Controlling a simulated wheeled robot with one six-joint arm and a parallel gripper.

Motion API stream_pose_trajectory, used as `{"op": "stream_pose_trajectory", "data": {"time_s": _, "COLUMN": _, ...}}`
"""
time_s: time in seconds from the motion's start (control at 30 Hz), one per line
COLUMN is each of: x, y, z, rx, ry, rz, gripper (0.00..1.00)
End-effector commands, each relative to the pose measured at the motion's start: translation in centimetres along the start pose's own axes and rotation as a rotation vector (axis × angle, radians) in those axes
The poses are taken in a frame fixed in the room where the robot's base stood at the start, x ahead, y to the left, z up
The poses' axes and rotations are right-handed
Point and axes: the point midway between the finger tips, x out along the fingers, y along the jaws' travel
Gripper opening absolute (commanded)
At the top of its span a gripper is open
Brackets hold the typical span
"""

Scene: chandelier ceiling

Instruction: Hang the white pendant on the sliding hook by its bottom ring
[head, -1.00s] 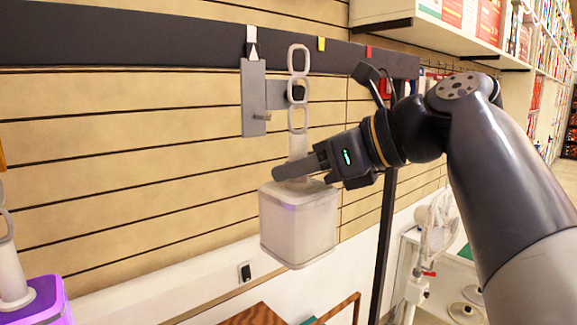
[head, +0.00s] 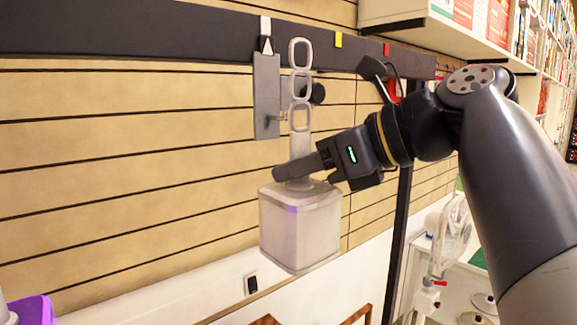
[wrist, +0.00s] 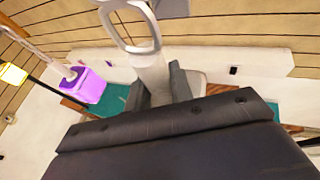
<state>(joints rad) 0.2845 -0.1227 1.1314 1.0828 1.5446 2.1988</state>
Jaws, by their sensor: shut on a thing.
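The white pendant (head: 300,228) is a boxy shade with a neck and a chain of upright rings above it. My gripper (head: 300,172) is shut on its neck and holds it roughly upright in the air. The bottom ring (head: 300,117) is just above the neck; it also shows in the wrist view (wrist: 130,30). The sliding hook (head: 266,95) is a grey plate hanging from the dark rail, with a short peg. In the head view the peg's tip meets the ring's left edge; I cannot tell whether it touches or enters the ring.
The dark rail (head: 150,38) carries a white marker (head: 265,27), a yellow tab (head: 338,40) and a red tab (head: 386,49). A purple pendant (wrist: 88,88) hangs at the left. A white fan (head: 450,240) stands at right. Slatted wall is behind.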

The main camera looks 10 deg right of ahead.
Motion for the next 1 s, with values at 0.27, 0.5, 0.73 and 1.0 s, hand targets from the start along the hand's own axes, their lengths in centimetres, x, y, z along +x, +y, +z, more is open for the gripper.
{"op": "stream_pose_trajectory", "data": {"time_s": 0.27, "x": 0.32, "y": -0.13, "z": 0.36, "rx": -0.001, "ry": -0.001, "rz": 0.001, "gripper": 0.0}}
{"op": "stream_pose_trajectory", "data": {"time_s": 0.5, "x": 0.37, "y": -0.15, "z": 0.28, "rx": -0.001, "ry": -0.001, "rz": 0.0, "gripper": 0.0}}
{"op": "stream_pose_trajectory", "data": {"time_s": 0.73, "x": 0.52, "y": -0.26, "z": 0.47, "rx": -0.001, "ry": -0.001, "rz": 0.0, "gripper": 0.0}}
{"op": "stream_pose_trajectory", "data": {"time_s": 1.0, "x": 0.75, "y": -0.38, "z": 0.41, "rx": -0.001, "ry": -0.001, "rz": -0.001, "gripper": 0.0}}
